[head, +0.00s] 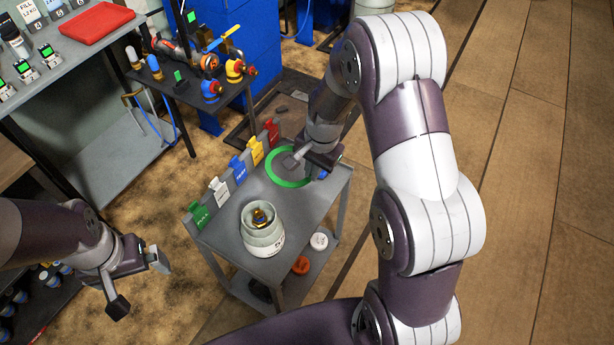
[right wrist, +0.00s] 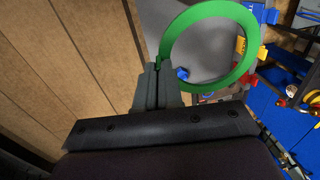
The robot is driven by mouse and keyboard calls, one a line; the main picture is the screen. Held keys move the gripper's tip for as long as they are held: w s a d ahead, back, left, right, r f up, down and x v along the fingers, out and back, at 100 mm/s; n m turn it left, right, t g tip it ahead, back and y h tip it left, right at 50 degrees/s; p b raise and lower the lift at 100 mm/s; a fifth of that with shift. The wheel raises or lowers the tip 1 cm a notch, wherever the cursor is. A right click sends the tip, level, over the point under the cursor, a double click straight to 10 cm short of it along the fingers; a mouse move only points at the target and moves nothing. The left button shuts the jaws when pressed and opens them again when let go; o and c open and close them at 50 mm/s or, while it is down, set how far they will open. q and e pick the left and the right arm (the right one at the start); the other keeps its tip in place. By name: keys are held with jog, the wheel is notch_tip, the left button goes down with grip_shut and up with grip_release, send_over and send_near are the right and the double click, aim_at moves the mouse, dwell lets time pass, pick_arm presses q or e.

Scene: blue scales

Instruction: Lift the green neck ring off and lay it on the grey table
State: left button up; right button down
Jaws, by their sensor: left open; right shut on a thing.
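The green neck ring (head: 290,184) is over the far end of the grey table (head: 222,247), away from the cylinder. My right gripper (head: 300,160) is shut on the ring's edge; the right wrist view shows the fingers (right wrist: 153,85) at the rim of the ring (right wrist: 250,47). Whether the ring touches the tabletop or hangs just above it, I cannot tell. The pale grey cylinder (head: 263,243) stands upright at the table's near end, its neck and brass valve (head: 261,216) bare of the ring. My left gripper (head: 138,285) is open and empty, left of the table.
Coloured tags in green (head: 201,217), white, blue (head: 237,168), yellow and red (head: 272,132) line the table's left edge. A red and a white disc (head: 319,241) lie on the lower shelf. A dark bench with valves (head: 235,70) stands behind.

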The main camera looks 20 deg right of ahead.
jog(key=shift+r+p, duration=3.25)
jog(key=shift+r, duration=0.35)
